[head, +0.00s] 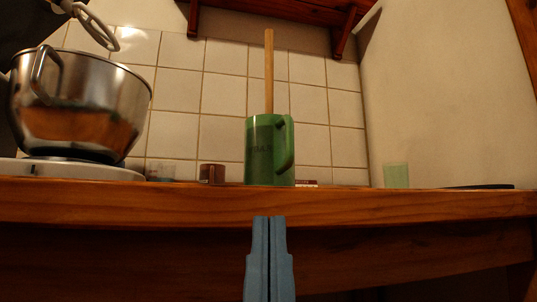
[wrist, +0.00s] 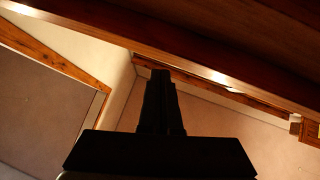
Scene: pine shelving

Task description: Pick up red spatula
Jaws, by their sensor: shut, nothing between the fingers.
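I cannot make out a red spatula in either view. A wooden stick or handle (head: 269,75) stands upright in a green mug (head: 262,150) on the wooden counter (head: 200,205); its lower end is hidden in the mug. A small reddish item (head: 308,183) shows low behind the mug, too little of it to name. My gripper (head: 269,218) is shut and empty, its blue fingers pointing up in front of the counter edge, below the mug in the picture. In the wrist view my gripper (wrist: 160,72) is a dark silhouette with its fingers together.
A steel mixer bowl (head: 80,105) on a white base stands at the left. A small brown pot (head: 211,173), a pale green cup (head: 396,175) and a dark flat thing (head: 478,187) are on the counter. A wooden shelf (head: 285,8) hangs above. The counter right of the mug is mostly clear.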

